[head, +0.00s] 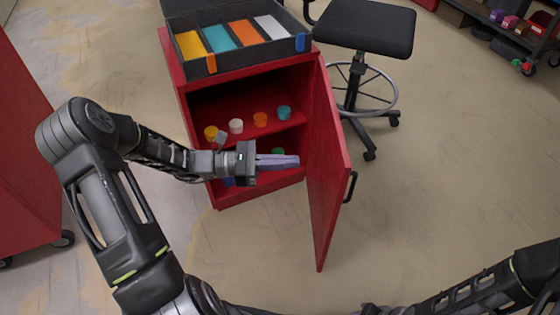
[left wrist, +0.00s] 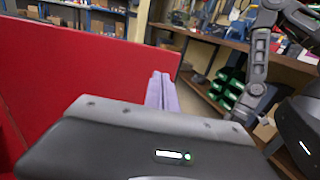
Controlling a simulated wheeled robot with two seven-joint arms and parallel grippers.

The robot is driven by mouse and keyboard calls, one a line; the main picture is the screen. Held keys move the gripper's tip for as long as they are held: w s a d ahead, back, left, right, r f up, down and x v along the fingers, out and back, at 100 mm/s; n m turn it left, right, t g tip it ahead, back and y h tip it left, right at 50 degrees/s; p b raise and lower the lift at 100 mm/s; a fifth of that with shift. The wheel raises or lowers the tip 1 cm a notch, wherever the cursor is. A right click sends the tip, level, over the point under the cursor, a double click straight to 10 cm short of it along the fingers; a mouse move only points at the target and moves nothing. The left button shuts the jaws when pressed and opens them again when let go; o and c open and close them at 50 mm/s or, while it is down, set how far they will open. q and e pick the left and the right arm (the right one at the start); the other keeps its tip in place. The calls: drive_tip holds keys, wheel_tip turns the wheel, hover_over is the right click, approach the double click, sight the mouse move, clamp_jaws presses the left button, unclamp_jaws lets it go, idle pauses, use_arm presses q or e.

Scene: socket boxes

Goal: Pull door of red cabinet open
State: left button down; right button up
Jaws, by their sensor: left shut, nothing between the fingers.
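The red cabinet (head: 245,75) stands in the upper middle of the head view. Its red door (head: 325,165) is swung wide open toward me, hinged on the right side, with a black handle (head: 350,187) on its outer face. My left gripper (head: 296,161) is shut and empty, in front of the cabinet opening, with its fingers pointing at the inner face of the door. I cannot tell whether the fingertips touch the door. In the left wrist view the shut purple-grey fingers (left wrist: 161,92) show beside a red panel (left wrist: 90,75). My right gripper is out of view.
Coloured cups (head: 260,119) stand on the cabinet's shelf. A dark tray with coloured compartments (head: 236,35) sits on top. A black stool (head: 365,27) stands behind the door to the right. Another red cabinet (head: 25,165) is at the left edge. The floor at right is clear.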

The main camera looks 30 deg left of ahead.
sight(340, 160)
use_arm(q)
drive_tip(key=b+x, duration=0.1)
drive_tip(key=x, duration=0.8)
drive_tip(key=shift+w+d+f, duration=0.1)
drive_tip(key=shift+d, duration=0.2)
drive_tip(key=shift+w+d, duration=0.1)
drive_tip(key=shift+d, duration=0.05)
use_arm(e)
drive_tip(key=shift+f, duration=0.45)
